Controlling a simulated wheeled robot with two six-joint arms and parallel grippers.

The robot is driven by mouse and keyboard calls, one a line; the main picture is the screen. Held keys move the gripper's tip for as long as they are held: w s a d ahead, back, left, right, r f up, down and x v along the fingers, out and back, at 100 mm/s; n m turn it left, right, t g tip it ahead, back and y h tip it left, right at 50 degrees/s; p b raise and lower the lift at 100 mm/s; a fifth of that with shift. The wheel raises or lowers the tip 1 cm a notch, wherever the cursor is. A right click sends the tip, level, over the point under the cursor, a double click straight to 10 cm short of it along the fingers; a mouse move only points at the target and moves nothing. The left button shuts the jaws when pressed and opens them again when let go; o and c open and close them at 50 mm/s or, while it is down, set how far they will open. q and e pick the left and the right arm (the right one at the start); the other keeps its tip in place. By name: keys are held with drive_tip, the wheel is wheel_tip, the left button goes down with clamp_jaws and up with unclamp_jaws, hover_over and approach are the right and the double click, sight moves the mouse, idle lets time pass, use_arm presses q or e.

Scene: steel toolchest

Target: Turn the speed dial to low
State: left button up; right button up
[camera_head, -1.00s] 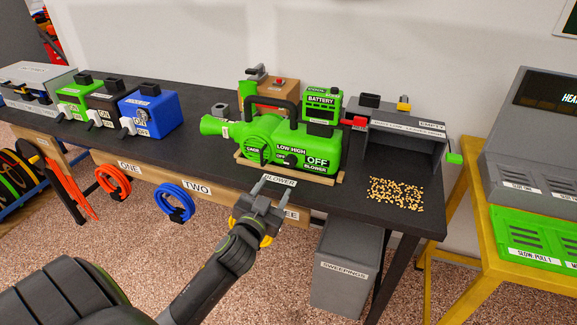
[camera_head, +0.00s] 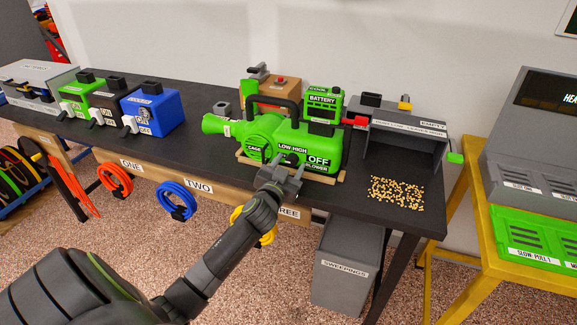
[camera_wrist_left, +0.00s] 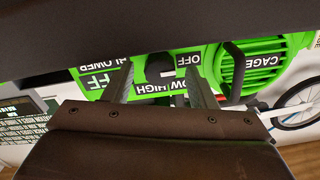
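The green blower (camera_head: 328,144) sits on the dark bench, with LOW HIGH and OFF labels on its front. My left gripper (camera_head: 289,169) is at the blower's front, just below the LOW HIGH label, and its fingers hide the speed dial in the head view. In the left wrist view, the picture is upside down and the two fingers (camera_wrist_left: 161,84) are apart. A dark part that looks like the speed dial (camera_wrist_left: 159,68) shows between them, near the OFF and LOW HIGH labels. I cannot tell contact or which way it points. My right gripper is not in view.
A green battery (camera_head: 323,103) stands behind the blower. Loose pellets (camera_head: 396,192) lie on the bench to the right, before a grey open box (camera_head: 405,135). A grey sweepings bin (camera_head: 340,265) stands below the bench edge. Blue, black and green switch boxes are at the left.

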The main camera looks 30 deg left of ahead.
use_arm(q)
drive_tip(key=c, duration=0.9)
drive_tip(key=shift+c, duration=0.2)
drive_tip(key=m+p, duration=0.2)
drive_tip(key=m, duration=0.3)
drive_tip(key=shift+m, duration=0.4)
drive_tip(key=m+p, duration=0.2)
drive_tip(key=m, duration=0.3)
drive_tip(key=shift+m, duration=0.4)
drive_tip(key=shift+f, duration=0.1)
drive_tip(key=o, duration=1)
drive_tip(key=shift+s, duration=0.1)
